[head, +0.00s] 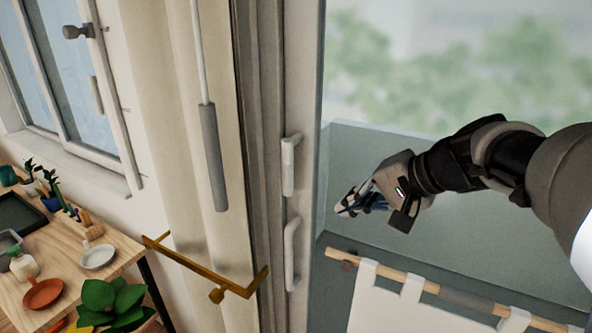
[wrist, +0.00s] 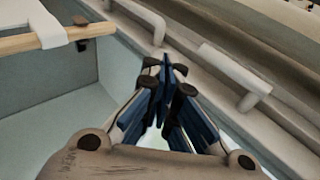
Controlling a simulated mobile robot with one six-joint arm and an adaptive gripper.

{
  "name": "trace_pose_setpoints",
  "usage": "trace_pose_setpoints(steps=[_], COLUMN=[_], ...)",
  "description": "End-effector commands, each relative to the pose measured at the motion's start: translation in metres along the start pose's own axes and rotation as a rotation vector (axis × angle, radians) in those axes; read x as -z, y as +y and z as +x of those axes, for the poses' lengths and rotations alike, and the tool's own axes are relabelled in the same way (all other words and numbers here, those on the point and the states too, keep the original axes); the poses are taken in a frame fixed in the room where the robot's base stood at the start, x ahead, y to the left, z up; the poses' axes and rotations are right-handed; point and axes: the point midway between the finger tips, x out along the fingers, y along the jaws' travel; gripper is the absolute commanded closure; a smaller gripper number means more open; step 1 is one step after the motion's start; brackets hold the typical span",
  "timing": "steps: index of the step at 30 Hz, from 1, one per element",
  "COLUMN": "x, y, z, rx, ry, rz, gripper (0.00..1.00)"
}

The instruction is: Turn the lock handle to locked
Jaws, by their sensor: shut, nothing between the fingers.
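A white lever-like handle (head: 289,168) hangs downward on the pale door frame, in the middle of the head view. A white bow-shaped pull handle (head: 291,255) is just below it. I cannot tell for certain which one is the lock handle; the upper one looks like a lever on one post. In the wrist view the lever handle (wrist: 236,72) is to the right of my fingers, and the pull handle (wrist: 143,14) is above them. My gripper (head: 346,207) is shut and empty, right of both handles and apart from them. Its fingertips (wrist: 165,70) meet.
A wooden rod (head: 450,292) with white cloth hangs below my gripper. A brass bar (head: 205,272) crosses left of the door frame. A grey pull wand (head: 212,155) hangs by the curtain. A wooden table (head: 70,280) with plants and dishes is at left, below a window with a dark handle (head: 78,31).

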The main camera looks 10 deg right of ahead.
Motion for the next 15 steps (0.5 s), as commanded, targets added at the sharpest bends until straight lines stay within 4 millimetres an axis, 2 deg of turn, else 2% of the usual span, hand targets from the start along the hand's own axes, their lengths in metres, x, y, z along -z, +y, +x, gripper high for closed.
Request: trace_pose_setpoints(steps=[1, 6, 15], x=[0.001, -0.001, -0.001], y=[0.005, 0.015, 0.017], z=[-0.007, -0.017, -0.019], rx=[-0.001, 0.000, 0.000], ry=[0.004, 0.001, 0.000], rz=[0.004, 0.001, -0.001], gripper=[1.00, 1.00, 1.00])
